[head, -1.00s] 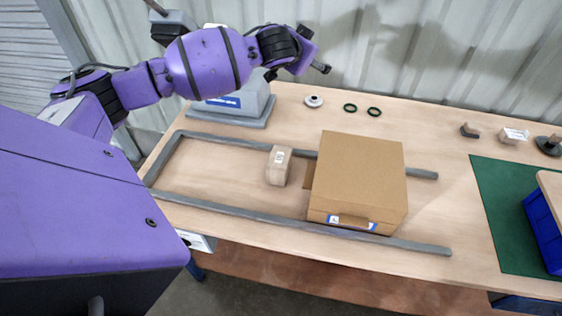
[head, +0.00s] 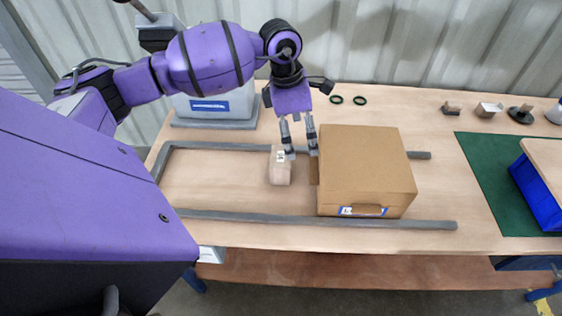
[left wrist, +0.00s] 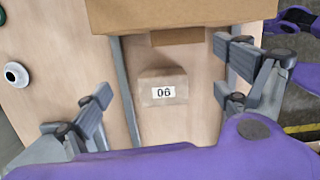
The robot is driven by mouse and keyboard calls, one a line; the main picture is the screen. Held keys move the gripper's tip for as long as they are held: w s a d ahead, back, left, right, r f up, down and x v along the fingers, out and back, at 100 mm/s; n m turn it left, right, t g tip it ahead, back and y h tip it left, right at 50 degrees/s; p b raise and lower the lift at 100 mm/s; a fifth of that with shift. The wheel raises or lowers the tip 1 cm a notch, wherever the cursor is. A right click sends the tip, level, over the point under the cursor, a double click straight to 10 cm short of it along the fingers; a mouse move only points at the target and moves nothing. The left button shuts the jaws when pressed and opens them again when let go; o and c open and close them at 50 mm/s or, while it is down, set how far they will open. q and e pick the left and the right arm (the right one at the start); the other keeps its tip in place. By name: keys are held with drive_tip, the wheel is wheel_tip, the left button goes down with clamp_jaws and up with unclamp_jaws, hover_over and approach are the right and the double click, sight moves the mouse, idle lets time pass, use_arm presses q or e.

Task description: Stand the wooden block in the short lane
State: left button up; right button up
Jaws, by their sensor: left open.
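The wooden block (head: 280,172), small and pale brown with a white label, stands on the table inside the grey rails (head: 200,145), close to the far rail. My right gripper is not in view.
A large cardboard box (head: 365,165) stands just right of the block between the rails.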

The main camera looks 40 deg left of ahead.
sight(281, 156)
use_arm(q)
drive_tip(key=a, duration=0.1)
drive_tip(key=s+a+y, duration=0.1)
drive_tip(key=s+a+m+g+y, duration=0.1)
drive_tip(key=shift+a+f, duration=0.25)
drive_tip(key=shift+a, duration=0.15)
drive_tip(key=shift+s+f, duration=0.15)
drive_tip(key=shift+f, duration=0.1)
wheel_tip(281, 156, down, 7)
drive_tip(key=shift+f+p, duration=0.2)
drive_tip(key=shift+p, duration=0.35)
drive_tip(key=shift+r, duration=0.1)
drive_tip(key=c, duration=1.5)
